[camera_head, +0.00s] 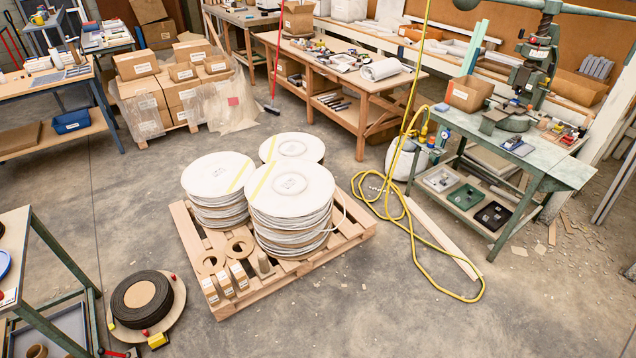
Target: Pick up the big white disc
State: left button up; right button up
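Big white discs lie flat in stacks on a wooden pallet (345,238) in the middle of the floor. The front right stack has a broad white disc (290,184) on top, with a yellow stripe and a small round label area. The left stack has a similar top disc (215,175) with a yellow stripe. A third top disc (291,147) shows behind, partly covered by the front right stack. I cannot tell which single disc the task names. Neither of my grippers is in view.
Small labelled blocks (225,283) and cardboard rings (211,262) sit on the pallet's front left. A yellow hose (440,275) loops at right, near the green press table (545,165). Floor in front of the pallet is clear.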

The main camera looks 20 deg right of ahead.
aim_at(288, 187)
jog(key=z, duration=0.7)
jog(key=i, duration=0.75)
jog(key=z, duration=0.5)
jog(key=i, duration=1.5)
jog(key=u, duration=1.45)
jog(key=i, duration=0.5)
jog(key=u, duration=0.5)
